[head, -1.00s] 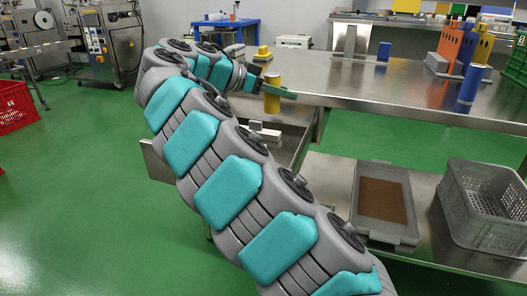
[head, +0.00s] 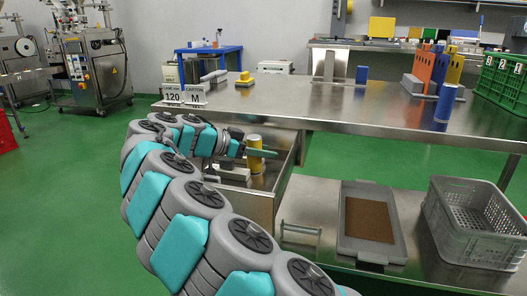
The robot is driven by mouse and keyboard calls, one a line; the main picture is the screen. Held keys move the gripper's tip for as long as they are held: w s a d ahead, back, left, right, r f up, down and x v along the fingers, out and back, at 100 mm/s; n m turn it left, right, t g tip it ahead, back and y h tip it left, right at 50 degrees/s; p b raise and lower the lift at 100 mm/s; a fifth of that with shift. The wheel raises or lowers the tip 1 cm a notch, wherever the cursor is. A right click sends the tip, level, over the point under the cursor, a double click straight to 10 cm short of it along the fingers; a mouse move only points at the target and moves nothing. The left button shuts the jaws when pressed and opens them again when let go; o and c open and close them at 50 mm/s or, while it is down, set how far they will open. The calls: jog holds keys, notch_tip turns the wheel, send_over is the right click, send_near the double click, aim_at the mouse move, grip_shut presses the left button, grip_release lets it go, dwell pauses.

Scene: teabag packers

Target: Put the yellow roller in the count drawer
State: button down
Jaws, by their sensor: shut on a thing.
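The yellow roller (head: 254,156) is a short upright cylinder. Whether the roller's bottom touches the drawer floor cannot be told. My arm hides the drawer's left part. No label showing that this is the count drawer can be read.
Grey and white blocks (head: 233,173) lie in the drawer near the roller. The table (head: 330,105) above carries signs (head: 183,95), a yellow block (head: 245,79) and blue cylinders (head: 445,102). A grey tray (head: 348,245) and a crate (head: 458,238) stand on the lower shelf.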

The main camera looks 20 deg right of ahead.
jog(key=shift+f, duration=0.15)
jog(key=shift+c, duration=1.8)
grip_release()
jog(key=shift+a+r, duration=0.15)
jog(key=shift+r, duration=0.1)
jog(key=v, duration=1.1)
jog(key=shift+a+r+p, duration=0.2)
jog(key=shift+a+p, duration=0.1)
